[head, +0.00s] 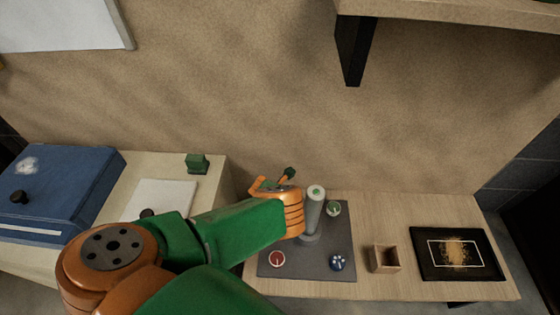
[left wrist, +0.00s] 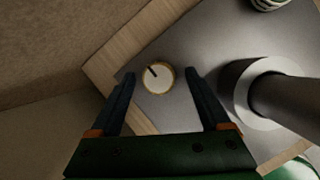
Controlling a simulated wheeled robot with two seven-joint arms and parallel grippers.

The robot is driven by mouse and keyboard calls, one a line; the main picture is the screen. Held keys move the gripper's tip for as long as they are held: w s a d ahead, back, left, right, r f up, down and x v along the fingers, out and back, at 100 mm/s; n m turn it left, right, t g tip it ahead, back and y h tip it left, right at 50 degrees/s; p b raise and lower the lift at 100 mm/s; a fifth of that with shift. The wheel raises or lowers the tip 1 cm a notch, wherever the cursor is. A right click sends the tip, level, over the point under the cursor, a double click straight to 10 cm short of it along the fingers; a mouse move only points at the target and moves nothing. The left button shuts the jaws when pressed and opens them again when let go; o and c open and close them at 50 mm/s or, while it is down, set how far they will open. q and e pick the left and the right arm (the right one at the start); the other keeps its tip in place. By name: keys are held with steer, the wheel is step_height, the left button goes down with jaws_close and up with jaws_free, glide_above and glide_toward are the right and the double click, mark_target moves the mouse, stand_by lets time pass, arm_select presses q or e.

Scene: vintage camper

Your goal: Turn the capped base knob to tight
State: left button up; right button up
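A round cream knob (left wrist: 157,79) with a gold rim and a short dark pointer line shows in the left wrist view. The pointer runs towards the knob's upper left. My left gripper (left wrist: 161,75) is open, with one finger on each side of the knob and a visible gap on both sides. I cannot tell the fingertips' height above it. In the head view my left gripper (head: 275,186) is beside the grey post at the mat's back left, and my arm hides the knob. The grey post (head: 314,206) stands upright; it also shows in the left wrist view (left wrist: 285,102).
A small wooden box (head: 384,259) and a black tray (head: 425,270) are to the right. A wall rises behind.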

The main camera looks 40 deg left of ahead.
arm_select(q)
jaws_close()
